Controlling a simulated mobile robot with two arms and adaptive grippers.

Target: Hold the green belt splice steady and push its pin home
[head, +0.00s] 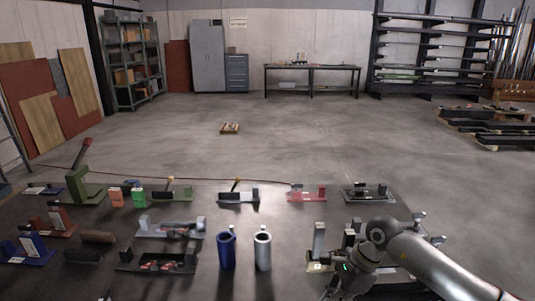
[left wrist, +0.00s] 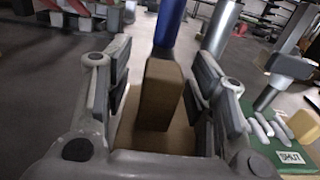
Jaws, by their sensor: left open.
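In the left wrist view my left gripper (left wrist: 160,100) is open. A tan upright block (left wrist: 162,90) stands between its fingers; contact cannot be told. A green plate (left wrist: 262,135) with pale pieces and a card reading "SHUT" lies to the right of the fingers. I cannot tell which green thing is the belt splice, and I make out no pin. My right gripper (head: 345,283) is low in the head view, by a grey post (head: 319,240); its fingers are unclear.
A blue tube (head: 227,251) and a silver tube (head: 263,251) stand upright in the middle front. A green stand (head: 84,186) with a red-tipped lever is at left. Several small fixtures line the dark surface. Open floor lies beyond.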

